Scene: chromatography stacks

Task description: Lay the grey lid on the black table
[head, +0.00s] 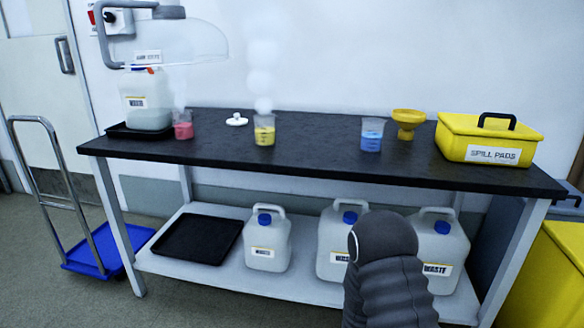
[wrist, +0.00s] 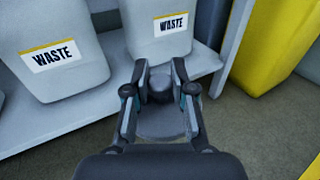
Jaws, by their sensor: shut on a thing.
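The black table (head: 310,160) is a long dark worktop in the head view. In the wrist view my gripper (wrist: 160,78) is shut on a grey piece that looks like the grey lid (wrist: 162,123). Its round knob sits between the fingertips, and a flat disc shows between the fingers. The gripper is in front of the lower shelf, off the table top, with floor beneath it. In the head view my dark arm shows at the lower right; the gripper and the held lid are hidden there.
On the table stand a pink beaker (head: 183,125), a small white lid (head: 237,119), a steaming yellow beaker (head: 264,130), a blue beaker (head: 371,134), a yellow funnel (head: 408,122) and a yellow spill pads box (head: 487,137). Bare top lies along the front edge.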

